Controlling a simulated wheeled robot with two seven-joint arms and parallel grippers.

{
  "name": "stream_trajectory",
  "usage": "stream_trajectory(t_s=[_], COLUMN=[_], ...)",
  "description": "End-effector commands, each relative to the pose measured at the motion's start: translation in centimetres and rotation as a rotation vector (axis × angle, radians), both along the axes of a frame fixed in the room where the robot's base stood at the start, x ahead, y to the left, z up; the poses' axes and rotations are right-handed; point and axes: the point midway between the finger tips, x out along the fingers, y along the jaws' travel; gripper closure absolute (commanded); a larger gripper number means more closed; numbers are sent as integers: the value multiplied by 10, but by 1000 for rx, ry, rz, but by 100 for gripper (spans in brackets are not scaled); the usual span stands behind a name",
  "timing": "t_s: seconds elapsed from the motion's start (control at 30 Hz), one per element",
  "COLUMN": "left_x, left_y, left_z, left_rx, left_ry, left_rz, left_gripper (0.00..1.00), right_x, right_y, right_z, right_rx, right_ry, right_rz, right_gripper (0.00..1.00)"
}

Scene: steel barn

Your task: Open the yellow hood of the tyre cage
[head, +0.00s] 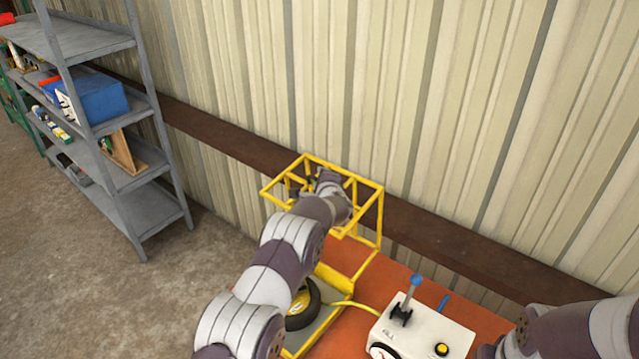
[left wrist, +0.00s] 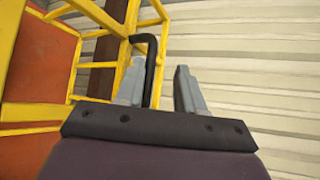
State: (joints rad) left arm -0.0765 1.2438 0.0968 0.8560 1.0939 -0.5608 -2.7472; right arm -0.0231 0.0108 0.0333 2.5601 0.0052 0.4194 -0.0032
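The tyre cage's yellow hood (head: 372,190) is an open frame of bars. In the head view it stands raised at the back of the orange bench, above and behind the black tyre (head: 310,304) with its yellow hub. My left arm reaches over the tyre, and my left gripper (head: 322,182) is among the hood's bars, partly hidden by my wrist. In the left wrist view my left gripper (left wrist: 159,88) has its fingers apart. A bent black handle (left wrist: 151,62) lies between them, close to the left finger. My right arm enters at the lower right; its gripper is not seen.
A white control box (head: 420,331) with a blue-topped lever stands on the orange bench top (head: 385,283), right of the cage. A corrugated wall (head: 430,110) with a brown rail (head: 235,145) is close behind. A grey shelf unit (head: 150,215) stands at left.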

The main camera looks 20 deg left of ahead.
Motion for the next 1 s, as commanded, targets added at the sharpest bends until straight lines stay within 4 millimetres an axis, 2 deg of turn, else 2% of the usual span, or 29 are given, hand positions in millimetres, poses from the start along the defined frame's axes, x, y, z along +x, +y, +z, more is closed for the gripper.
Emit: stream_trajectory(t_s=[0.03,0.63,0.87,1.0], left_x=[1,-6,-35,-63], left_y=[1,-2,-17,-30], left_z=[4,-3,5,13], left_rx=[2,1,2,1], left_ry=[-6,8,7,7], left_rz=[1,1,-2,-2], left_gripper=[62,62,62,62], right_x=[0,0,0,0], right_y=[0,0,0,0], right_z=[1,-4,-23,-38], right_rx=[0,0,0,0], right_ry=[0,0,0,0], right_rz=[0,0,0,0], right_gripper=[100,100,100,100])
